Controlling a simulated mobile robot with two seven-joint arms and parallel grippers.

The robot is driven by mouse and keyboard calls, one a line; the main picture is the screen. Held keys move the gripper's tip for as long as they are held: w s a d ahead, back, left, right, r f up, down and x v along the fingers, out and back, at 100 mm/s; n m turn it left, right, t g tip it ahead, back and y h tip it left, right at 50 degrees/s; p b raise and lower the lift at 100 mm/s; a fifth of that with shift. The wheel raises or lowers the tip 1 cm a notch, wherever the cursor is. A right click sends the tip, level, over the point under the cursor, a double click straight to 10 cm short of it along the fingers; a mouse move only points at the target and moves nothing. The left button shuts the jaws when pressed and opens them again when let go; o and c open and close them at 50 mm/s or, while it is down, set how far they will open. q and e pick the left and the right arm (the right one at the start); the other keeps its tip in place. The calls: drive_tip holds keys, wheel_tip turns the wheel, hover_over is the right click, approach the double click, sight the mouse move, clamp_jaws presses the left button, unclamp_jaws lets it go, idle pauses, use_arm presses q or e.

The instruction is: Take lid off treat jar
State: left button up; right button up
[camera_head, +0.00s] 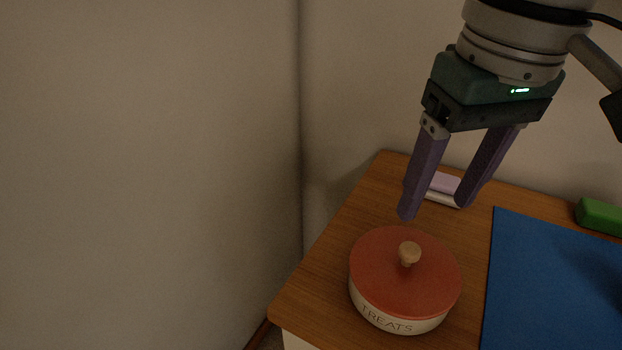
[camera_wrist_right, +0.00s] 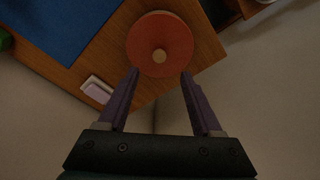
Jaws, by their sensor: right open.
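The treat jar (camera_head: 388,317) is a low, round, cream-coloured jar with "TREATS" on its side, standing on the wooden top. Its red-orange lid (camera_head: 385,278) sits on it, with a round wooden knob (camera_head: 409,252) in the middle. The lid also shows in the right wrist view (camera_wrist_right: 146,35), with the knob (camera_wrist_right: 159,56) lying between the lines of the two fingers. My right gripper (camera_head: 433,212) is open and empty, above and behind the jar, its purple fingers apart from the lid. In the right wrist view, the fingertips (camera_wrist_right: 160,72) point toward the lid. My left gripper is not in view.
A blue mat (camera_head: 550,285) lies to the right of the jar on the wooden top (camera_head: 335,250). A small pale lilac and white block (camera_head: 445,184) lies behind the jar, near the fingers. A green object (camera_head: 600,215) is at the right. Walls stand behind and left.

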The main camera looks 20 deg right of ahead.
sight(411, 248)
drive_tip(key=f+b, duration=0.1)
drive_tip(key=f, duration=0.2)
drive_tip(key=w+f+b, duration=0.1)
drive_tip(key=f+b, duration=0.1)
drive_tip(key=f, duration=0.1)
drive_tip(key=f+b, duration=0.1)
drive_tip(key=f, duration=0.2)
drive_tip(key=shift+w+d, duration=0.1)
drive_tip(key=shift+w, duration=0.2)
drive_tip(key=shift+r, duration=0.1)
drive_tip(key=shift+c, duration=0.4)
clamp_jaws()
